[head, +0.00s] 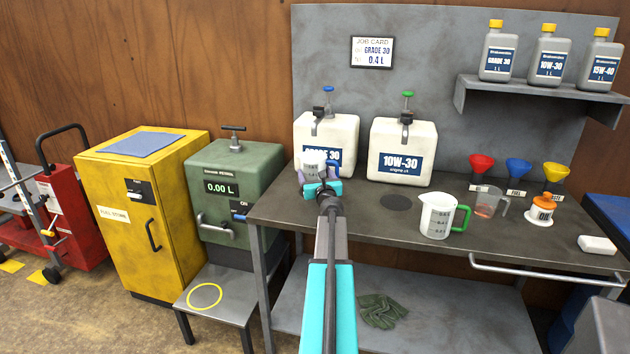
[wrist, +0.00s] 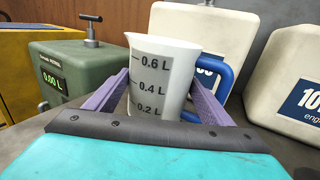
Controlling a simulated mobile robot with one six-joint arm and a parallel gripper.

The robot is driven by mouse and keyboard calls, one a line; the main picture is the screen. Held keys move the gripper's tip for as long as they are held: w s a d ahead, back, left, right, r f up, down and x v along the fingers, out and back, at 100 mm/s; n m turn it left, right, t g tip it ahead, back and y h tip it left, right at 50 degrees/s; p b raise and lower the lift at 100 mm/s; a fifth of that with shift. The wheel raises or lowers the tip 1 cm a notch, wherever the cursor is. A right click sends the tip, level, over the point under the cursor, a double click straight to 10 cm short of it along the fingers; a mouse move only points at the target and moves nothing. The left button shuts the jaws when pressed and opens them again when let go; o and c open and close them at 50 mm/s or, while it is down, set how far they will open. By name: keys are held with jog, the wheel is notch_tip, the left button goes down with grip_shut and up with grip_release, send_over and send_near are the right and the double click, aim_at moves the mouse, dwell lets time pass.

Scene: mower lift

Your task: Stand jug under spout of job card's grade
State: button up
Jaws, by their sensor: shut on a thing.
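The job card (head: 372,52) on the back panel reads GRADE 30, 0.4 L. The white GRADE 30 container (head: 340,130) has a blue-topped tap (head: 328,92); the 10W-30 container (head: 403,160) beside it has a green-topped tap (head: 407,97). My gripper (head: 321,186) is shut on a white measuring jug with a blue handle (head: 314,160), in front of the GRADE 30 container. In the wrist view the jug (wrist: 160,70) is upright between my purple fingers, marked 0.2 to 0.6 L, and looks empty. I cannot tell whether its base touches the bench.
A green-handled jug (head: 437,215) and a small clear jug (head: 488,203) stand on the bench (head: 340,212). A dark disc (head: 398,202) lies before the 10W-30 container. The green tank (head: 235,185) is left. Funnels and a white block (head: 597,244) are right.

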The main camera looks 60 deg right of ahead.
jog(key=shift+w+d, duration=0.3)
jog(key=shift+d, duration=0.25)
jog(key=shift+w, duration=0.1)
jog(key=shift+w+d, duration=0.15)
jog(key=shift+d, duration=0.3)
jog(key=shift+f+b, duration=0.3)
jog(key=shift+f, duration=1.5)
jog(key=shift+f, duration=0.2)
jog(key=o, duration=1.1)
jog(key=shift+o, duration=0.2)
jog(key=shift+r, duration=0.1)
